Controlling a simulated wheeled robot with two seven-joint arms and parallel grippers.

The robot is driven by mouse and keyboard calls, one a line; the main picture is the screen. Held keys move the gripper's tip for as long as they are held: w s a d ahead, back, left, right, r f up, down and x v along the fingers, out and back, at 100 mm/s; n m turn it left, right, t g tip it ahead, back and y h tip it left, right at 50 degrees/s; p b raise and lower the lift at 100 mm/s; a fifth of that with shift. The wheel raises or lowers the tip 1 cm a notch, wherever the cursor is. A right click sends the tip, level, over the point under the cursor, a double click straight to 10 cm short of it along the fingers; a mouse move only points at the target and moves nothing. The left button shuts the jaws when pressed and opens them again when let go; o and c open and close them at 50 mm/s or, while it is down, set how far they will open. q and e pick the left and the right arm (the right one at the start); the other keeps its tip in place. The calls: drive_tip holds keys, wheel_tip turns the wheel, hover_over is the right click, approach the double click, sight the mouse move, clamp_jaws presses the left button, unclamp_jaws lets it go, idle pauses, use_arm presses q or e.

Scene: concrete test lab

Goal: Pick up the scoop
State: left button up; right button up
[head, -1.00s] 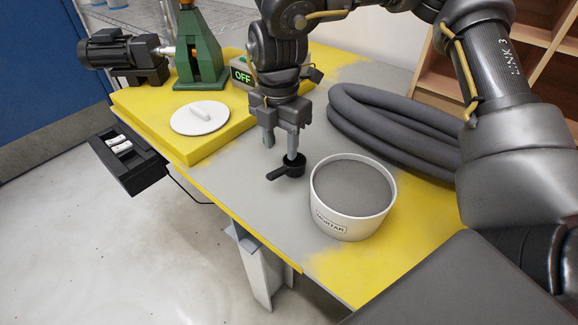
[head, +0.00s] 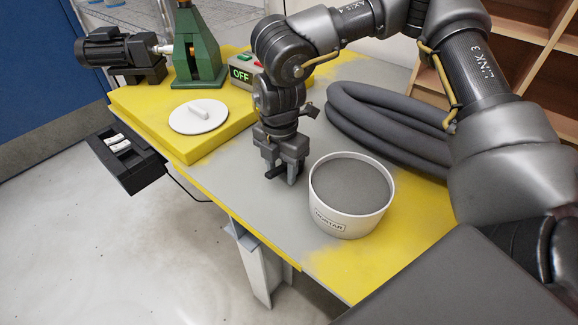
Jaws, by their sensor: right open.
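The scoop (head: 274,174) is a small black tool lying on the grey and yellow table, left of the white mortar tub. Only a dark part of it shows, as my right gripper covers the rest. My right gripper (head: 281,177) points down directly over the scoop, with its fingers open and low around it. I cannot tell whether the fingers touch it. The mortar tub (head: 345,222), full of grey material, stands just right of the gripper. My left gripper does not show.
A thick grey hose coil (head: 385,125) lies behind the tub. A white lid (head: 199,117) rests on the raised yellow platform (head: 188,152), near a green stand (head: 197,62) and a box reading OFF (head: 243,74). A black tray (head: 127,160) hangs at the table's left edge.

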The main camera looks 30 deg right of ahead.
sight(281, 167)
drive_tip(key=shift+c, duration=1.4)
clamp_jaws()
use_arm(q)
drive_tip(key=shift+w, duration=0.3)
use_arm(e)
drive_tip(key=shift+r, duration=0.1)
